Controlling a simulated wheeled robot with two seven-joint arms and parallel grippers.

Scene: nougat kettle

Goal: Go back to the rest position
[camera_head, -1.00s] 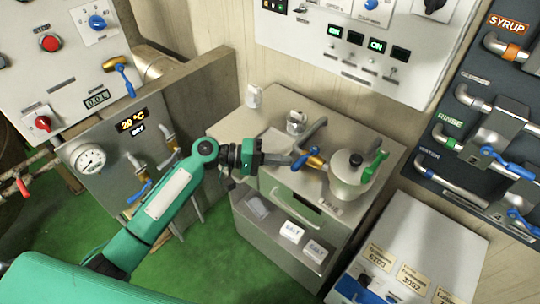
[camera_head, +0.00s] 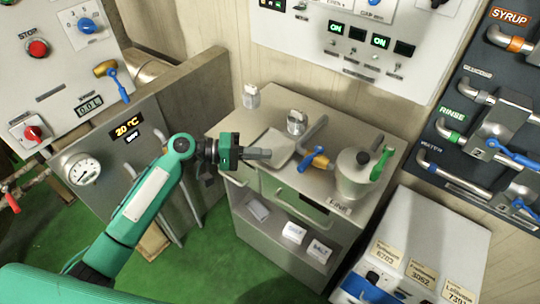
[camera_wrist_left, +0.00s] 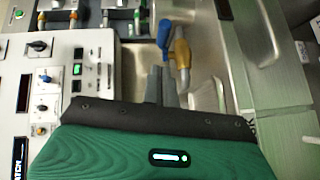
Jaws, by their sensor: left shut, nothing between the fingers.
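My left gripper (camera_head: 258,153) is shut and empty. It is held out over the left front part of the grey metal cabinet (camera_head: 330,200). In the left wrist view its fingers (camera_wrist_left: 161,87) show close together, with nothing between them. A blue-and-yellow handled valve or tool (camera_head: 314,161) sits on the cabinet top to the right of the fingers, apart from them; it also shows in the left wrist view (camera_wrist_left: 181,52). A metal pot (camera_head: 357,175) with a black knob and green handle stands at the cabinet's right. My right gripper is not in view.
A grey panel with a gauge (camera_head: 84,171) and pipes stands left of my arm. A white control panel (camera_head: 345,45) hangs on the wall behind. A dark pipe panel (camera_head: 480,110) is at the right. A white labelled box (camera_head: 415,255) stands front right. Green floor (camera_head: 215,265) is open.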

